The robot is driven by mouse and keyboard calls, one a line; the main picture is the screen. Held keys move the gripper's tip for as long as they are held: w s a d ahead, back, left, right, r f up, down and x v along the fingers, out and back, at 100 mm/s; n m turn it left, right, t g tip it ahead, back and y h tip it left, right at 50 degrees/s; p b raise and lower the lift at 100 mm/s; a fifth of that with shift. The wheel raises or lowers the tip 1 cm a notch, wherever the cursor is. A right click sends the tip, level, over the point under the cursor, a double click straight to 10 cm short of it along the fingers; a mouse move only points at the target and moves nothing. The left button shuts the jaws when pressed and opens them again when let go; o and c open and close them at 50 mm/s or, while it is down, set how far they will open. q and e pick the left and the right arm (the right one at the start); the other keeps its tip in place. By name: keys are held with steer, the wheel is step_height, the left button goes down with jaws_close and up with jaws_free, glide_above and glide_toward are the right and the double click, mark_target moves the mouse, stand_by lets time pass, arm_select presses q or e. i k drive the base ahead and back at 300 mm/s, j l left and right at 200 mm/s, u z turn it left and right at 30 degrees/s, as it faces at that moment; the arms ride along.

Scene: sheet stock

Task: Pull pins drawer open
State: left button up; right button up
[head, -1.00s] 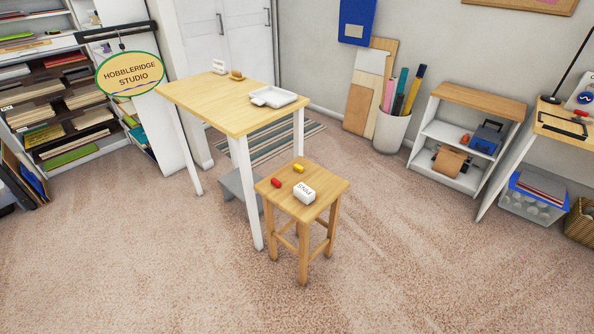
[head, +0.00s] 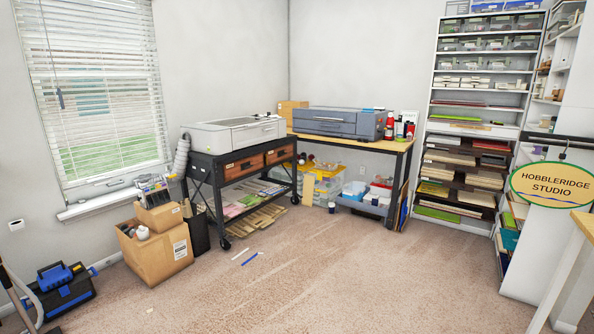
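Two brown wooden drawers sit side by side under the top of a black cart (head: 205,178). The left drawer (head: 245,165) and the right drawer (head: 280,154) both look shut. Each has a small dark mark on its front, too small to read, so I cannot tell which is for pins. A white and grey machine (head: 235,133) stands on the cart top. Neither of my grippers is in view.
Cardboard boxes (head: 158,250) stand left of the cart, and a blue and black toolbox (head: 64,290) lies farther left. A blue strip (head: 252,259) lies on the carpet. The carpet (head: 350,280) before the cart is mostly clear. A table edge shows at right.

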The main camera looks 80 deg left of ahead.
mark_target(235, 170)
steer(key=u, duration=2.95)
steer(key=i, duration=1.2)
steer(key=i+j+z, duration=0.15)
steer(key=i, duration=1.05)
